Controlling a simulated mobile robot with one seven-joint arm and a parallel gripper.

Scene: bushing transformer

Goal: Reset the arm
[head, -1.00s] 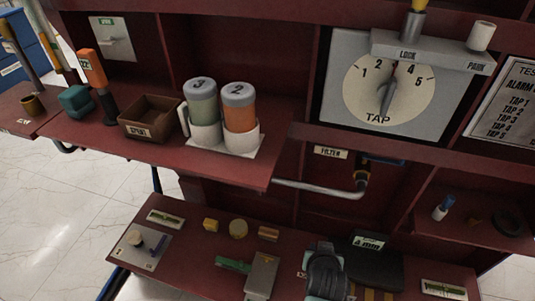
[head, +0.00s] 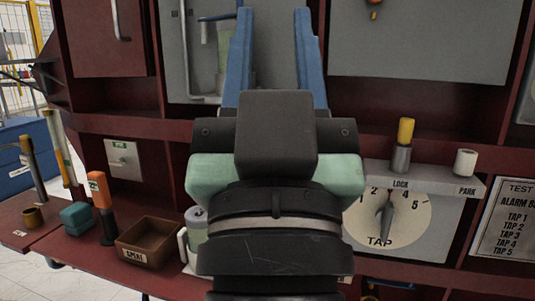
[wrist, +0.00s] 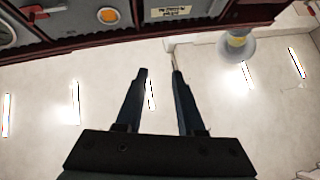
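My gripper (head: 272,55) is raised in the middle of the head view, its two blue fingers pointing up and spread wide apart. Nothing is between the fingers. In the wrist view my gripper (wrist: 160,72) also shows open and empty, with a pale ceiling with light strips beyond it. My wrist hides part of the shelf and the canisters behind it.
A tap dial (head: 387,219) stands right of my wrist, with a yellow-topped peg (head: 404,131) at LOCK and a white cylinder (head: 466,163) near PARK. On the left shelf are a brown bin (head: 148,243), an orange-handled tool (head: 98,192) and a teal block (head: 75,216).

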